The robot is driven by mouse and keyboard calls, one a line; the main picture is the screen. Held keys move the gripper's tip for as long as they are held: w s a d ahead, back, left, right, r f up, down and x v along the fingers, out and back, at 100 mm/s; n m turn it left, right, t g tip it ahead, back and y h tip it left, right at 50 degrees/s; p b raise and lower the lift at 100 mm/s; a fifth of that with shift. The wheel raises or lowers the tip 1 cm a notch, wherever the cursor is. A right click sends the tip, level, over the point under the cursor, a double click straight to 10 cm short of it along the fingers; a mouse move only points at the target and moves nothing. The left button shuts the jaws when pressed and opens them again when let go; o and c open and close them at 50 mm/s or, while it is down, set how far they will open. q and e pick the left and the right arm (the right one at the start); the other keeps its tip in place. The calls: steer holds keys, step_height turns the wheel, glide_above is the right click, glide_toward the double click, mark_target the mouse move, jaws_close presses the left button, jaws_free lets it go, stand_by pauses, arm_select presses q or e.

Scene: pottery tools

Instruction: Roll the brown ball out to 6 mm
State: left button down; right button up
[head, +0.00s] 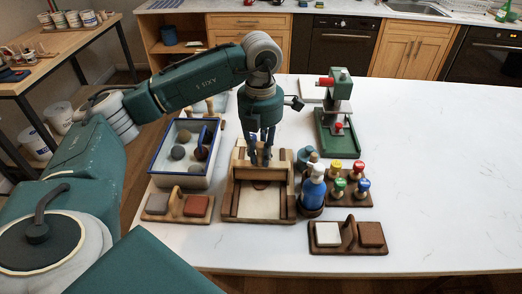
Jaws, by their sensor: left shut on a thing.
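A wooden rolling board (262,207) with raised side rails lies in the middle of the white table. A wooden roller (279,173) lies across its far part. My left gripper (262,161) points down over it and is shut on what looks like the roller's handle. The brown clay (261,185) shows as a small reddish-brown patch on the board just in front of the roller. The roller hides part of it, so I cannot tell its full shape or thickness. My right gripper is not in view.
A blue-rimmed tray (185,182) with several dark balls stands left. Paired-tile stands (178,219) (347,250) sit front left and front right. A blue bottle (313,188) and coloured stamps (348,187) stand close right. A green press (337,120) is behind. The table's right side is clear.

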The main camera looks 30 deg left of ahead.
arm_select(q)
steer(key=shift+s+d+f, duration=0.15)
steer(key=shift+s, duration=0.25)
steer(key=shift+s+d, duration=0.15)
steer(key=shift+s, duration=0.05)
steer(key=shift+w+a, duration=0.45)
steer(key=shift+w, duration=0.35)
steer(key=shift+w+a, duration=0.45)
steer(key=shift+w, duration=0.3)
